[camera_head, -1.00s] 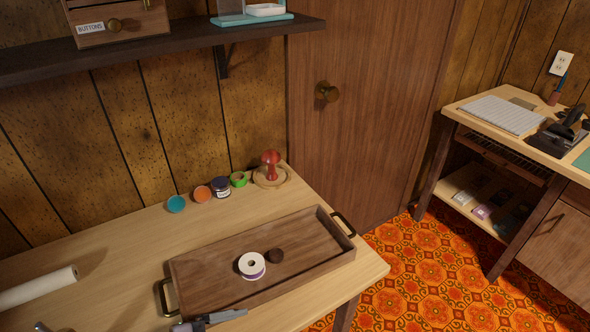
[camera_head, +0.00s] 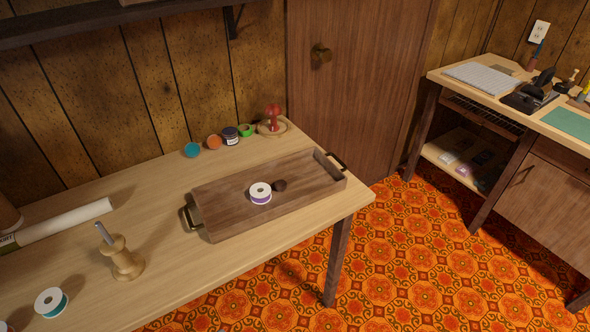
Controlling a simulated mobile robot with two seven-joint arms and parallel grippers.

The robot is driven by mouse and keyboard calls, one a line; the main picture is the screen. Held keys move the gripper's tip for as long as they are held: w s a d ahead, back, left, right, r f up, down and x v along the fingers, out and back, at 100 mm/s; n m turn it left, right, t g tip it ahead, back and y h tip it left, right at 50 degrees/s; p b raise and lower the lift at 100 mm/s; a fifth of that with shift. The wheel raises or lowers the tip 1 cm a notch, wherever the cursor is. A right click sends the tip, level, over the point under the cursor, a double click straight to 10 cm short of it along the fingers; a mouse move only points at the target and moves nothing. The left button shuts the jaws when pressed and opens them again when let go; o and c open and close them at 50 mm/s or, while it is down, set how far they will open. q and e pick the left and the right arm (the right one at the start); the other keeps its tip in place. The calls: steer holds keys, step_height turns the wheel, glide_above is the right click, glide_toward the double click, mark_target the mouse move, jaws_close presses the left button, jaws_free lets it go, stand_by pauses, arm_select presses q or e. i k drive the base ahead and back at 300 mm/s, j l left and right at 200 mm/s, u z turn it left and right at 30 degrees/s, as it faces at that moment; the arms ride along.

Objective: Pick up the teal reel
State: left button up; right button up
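A reel with a white top and teal side, the teal reel (camera_head: 51,302), lies flat on the wooden table near the bottom left of the head view. A white reel with a purple band (camera_head: 260,193) sits in the brown wooden tray (camera_head: 222,222). A small teal round item (camera_head: 192,150) stands at the back of the table, in the row by the wall. Neither of my grippers shows in the head view now.
A turned wooden stand with a metal pin (camera_head: 124,261) is upright between the teal reel and the tray. A white roll (camera_head: 65,221) lies behind it. A red-topped item (camera_head: 273,118) stands at the back corner. Bare tabletop surrounds the reel's right side.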

mark_target(50, 302)
steer(key=k, duration=0.2)
steer(key=u, duration=0.4)
steer(key=j+u, duration=0.1)
steer(key=u, duration=0.7)
steer(key=i+u, duration=0.1)
steer(key=u, duration=0.3)
